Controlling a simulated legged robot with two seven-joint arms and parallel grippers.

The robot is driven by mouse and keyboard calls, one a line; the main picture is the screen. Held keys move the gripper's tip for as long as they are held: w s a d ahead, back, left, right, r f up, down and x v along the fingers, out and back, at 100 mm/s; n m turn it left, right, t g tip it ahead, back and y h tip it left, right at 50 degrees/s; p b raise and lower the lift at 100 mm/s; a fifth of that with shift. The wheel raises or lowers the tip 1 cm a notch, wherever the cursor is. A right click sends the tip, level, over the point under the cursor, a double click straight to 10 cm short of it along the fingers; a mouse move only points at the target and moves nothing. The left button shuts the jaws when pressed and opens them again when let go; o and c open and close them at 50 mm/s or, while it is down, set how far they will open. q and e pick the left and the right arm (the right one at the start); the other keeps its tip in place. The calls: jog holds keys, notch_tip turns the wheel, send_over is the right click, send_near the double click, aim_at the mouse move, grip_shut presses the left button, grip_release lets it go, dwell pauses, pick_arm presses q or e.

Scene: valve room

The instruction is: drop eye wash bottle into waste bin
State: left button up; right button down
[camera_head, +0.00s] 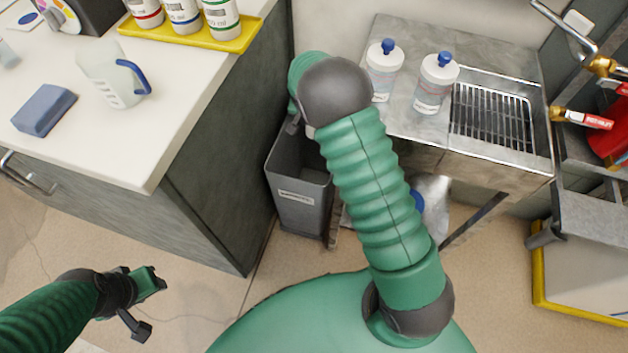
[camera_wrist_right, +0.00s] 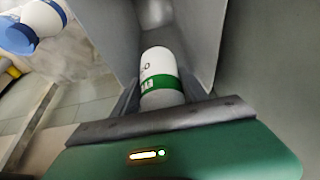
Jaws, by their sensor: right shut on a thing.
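The grey waste bin (camera_head: 300,203) stands on the floor between the counter and the sink unit, with its top partly behind my right arm. My right gripper (camera_wrist_right: 160,100) is shut on a white bottle with a green band (camera_wrist_right: 160,62), taken as the eye wash bottle; its label is not readable. Grey bin walls (camera_wrist_right: 108,35) show on both sides of the bottle, so it is over or inside the bin mouth; its depth is unclear. In the head view my wrist hides the bottle and fingers. My left gripper (camera_head: 143,300) is open and empty, low beside the counter.
Two blue-capped bottles (camera_head: 434,84) stand on the metal sink unit (camera_head: 420,128). A yellow tray (camera_head: 190,38) with several bottles, a clear jug (camera_head: 110,75) and a blue sponge (camera_head: 44,110) are on the white counter. A blue-and-silvery object (camera_head: 433,200) lies under the sink.

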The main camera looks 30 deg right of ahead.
notch_tip(320, 180, down, 6)
jog(key=b, duration=0.5)
jog(key=shift+r, duration=0.2)
jog(key=c, duration=0.5)
grip_release()
jog(key=shift+s, duration=0.1)
jog(key=p+v, duration=0.6)
jog(key=v, duration=1)
jog(key=shift+a+r, duration=0.2)
jog(key=shift+r, duration=0.15)
jog(key=shift+f, duration=0.1)
